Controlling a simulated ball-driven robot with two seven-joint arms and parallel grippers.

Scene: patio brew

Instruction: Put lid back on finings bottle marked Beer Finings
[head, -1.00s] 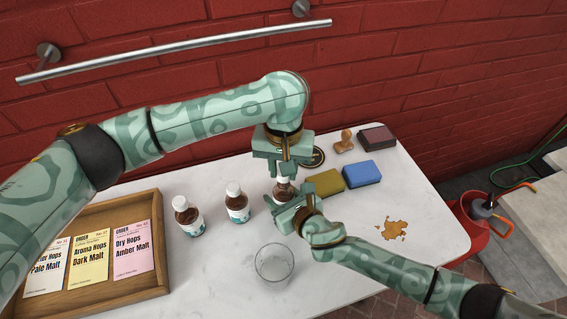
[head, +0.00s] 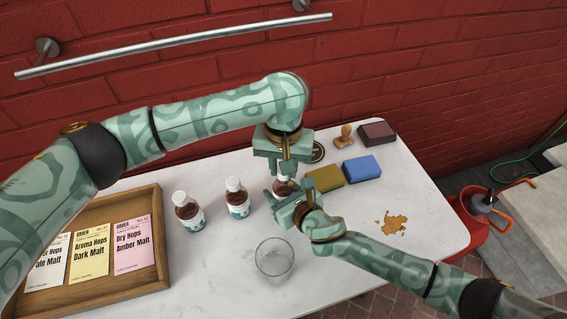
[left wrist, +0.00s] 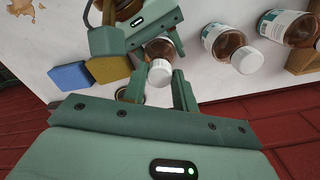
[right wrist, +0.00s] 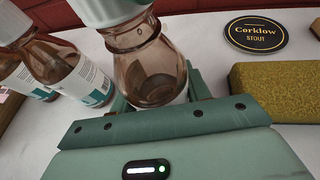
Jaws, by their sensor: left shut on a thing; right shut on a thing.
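My right gripper (head: 289,208) is shut on a brown glass bottle (right wrist: 150,75). My left gripper (head: 284,172) is above it, shut on a white lid (left wrist: 159,73). The lid also shows at the top of the right wrist view (right wrist: 112,8), right at the mouth of the bottle's neck. I cannot tell whether it is fully seated or only resting there. The bottle also shows in the left wrist view (left wrist: 158,48). No label text on the held bottle is readable.
Two capped brown bottles (head: 188,213) (head: 237,199) stand to the left. A glass (head: 274,259) is in front. A wooden tray (head: 163,240) with order cards is at left. Yellow (head: 325,179) and blue (head: 362,170) sponges, a coaster (head: 317,152) and a brown spill (head: 391,225) are to the right.

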